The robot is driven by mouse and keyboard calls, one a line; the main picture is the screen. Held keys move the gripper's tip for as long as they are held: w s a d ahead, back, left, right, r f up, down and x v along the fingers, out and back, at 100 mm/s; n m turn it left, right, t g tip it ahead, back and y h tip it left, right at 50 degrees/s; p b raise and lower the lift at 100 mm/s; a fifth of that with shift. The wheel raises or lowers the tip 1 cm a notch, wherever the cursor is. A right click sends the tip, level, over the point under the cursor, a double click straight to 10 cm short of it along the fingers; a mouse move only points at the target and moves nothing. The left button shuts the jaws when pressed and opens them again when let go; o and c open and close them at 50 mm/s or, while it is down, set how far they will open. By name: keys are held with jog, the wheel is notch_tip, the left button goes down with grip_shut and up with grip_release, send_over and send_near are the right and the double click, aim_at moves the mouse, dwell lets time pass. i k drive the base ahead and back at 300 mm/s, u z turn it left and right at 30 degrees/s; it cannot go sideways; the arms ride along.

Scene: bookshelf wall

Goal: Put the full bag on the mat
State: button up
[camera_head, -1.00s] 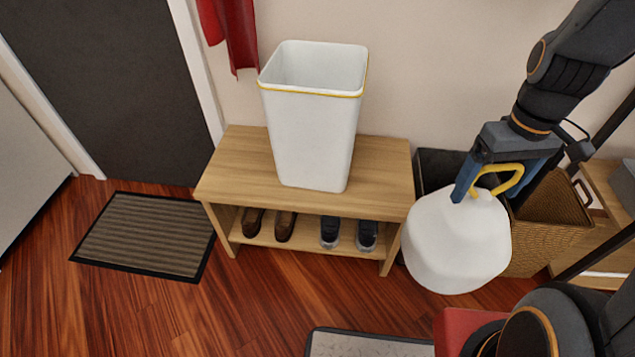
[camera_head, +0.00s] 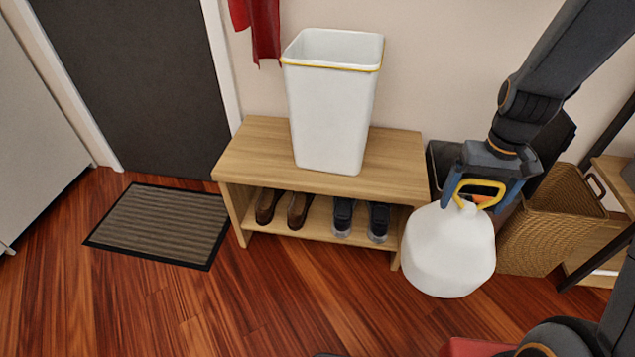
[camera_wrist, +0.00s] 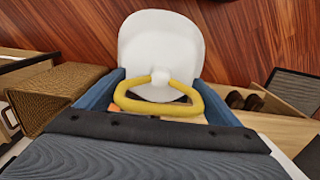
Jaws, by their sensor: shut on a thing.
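The full bag (camera_head: 449,252) is white and rounded, with a yellow loop handle (camera_head: 482,187) on top. My gripper (camera_head: 481,205) is shut on the yellow handle, and the bag hangs below it in front of the bench's right end. In the wrist view the bag (camera_wrist: 160,48) lies beyond the fingers, and the yellow handle (camera_wrist: 158,106) spans between the blue fingers. The mat (camera_head: 160,224) is grey-brown, ribbed and black-edged. It lies bare on the floor at the left, in front of the dark door, well apart from the bag.
A wooden bench (camera_head: 400,165) stands between bag and mat, bearing a tall white bin (camera_head: 335,115) with a yellow rim line. Several shoes (camera_head: 298,210) sit on its lower shelf. A wicker basket (camera_head: 548,232) stands right of the bag. The floor (camera_head: 290,300) before the bench is clear.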

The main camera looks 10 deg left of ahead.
aim_at(164, 220)
jog(key=u, duration=2.6)
jog(key=i, duration=3)
jog(key=z, duration=1.5)
